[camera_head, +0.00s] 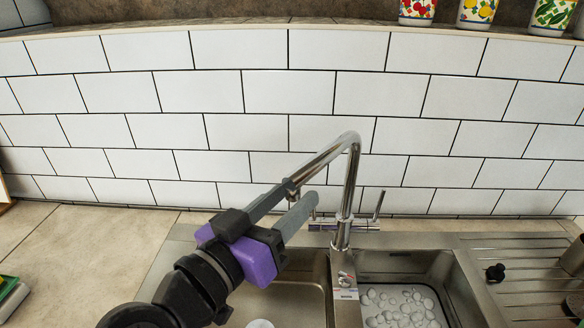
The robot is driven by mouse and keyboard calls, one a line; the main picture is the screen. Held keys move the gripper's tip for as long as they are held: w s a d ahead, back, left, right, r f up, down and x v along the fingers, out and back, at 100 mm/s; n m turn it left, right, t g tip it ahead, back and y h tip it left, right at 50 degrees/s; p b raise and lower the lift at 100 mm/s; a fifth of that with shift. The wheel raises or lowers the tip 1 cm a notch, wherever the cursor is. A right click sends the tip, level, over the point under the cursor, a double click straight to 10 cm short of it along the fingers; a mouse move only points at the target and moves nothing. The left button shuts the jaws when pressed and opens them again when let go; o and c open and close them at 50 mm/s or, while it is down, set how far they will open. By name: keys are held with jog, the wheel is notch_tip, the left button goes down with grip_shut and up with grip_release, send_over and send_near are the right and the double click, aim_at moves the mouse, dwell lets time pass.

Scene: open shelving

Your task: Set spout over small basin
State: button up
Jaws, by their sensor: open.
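The chrome faucet has a tall upright and a spout (328,154) that slants left and down toward the viewer, over the larger left basin (285,296). The small basin (446,264) is to the right of the faucet base and has several round white shapes in it. My gripper (301,193), with a purple body and grey fingers, is open at the spout's free end. The left finger overlaps the spout end in the picture; the right finger is beside it, to the right. I cannot tell whether either finger touches the spout.
A faucet lever (378,205) stands right of the upright. A ribbed drainboard (515,262) with a black plug (495,273) lies at the right. White tiled wall (240,130) rises behind the sink. Bare counter (90,240) is at the left. Patterned jars (480,12) stand on the ledge above.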

aim_at(311, 169)
jog(key=shift+s+a+r+m+h, duration=0.2)
jog(key=shift+a+r+m, duration=0.1)
jog(key=shift+r, duration=0.3)
jog(key=shift+s+a+r+m+h, duration=0.2)
jog(key=shift+r+m, duration=0.1)
jog(key=shift+r, duration=0.3)
jog(key=shift+p+x, duration=1)
jog(key=shift+x, duration=2.8)
jog(key=shift+f, duration=0.2)
grip_shut()
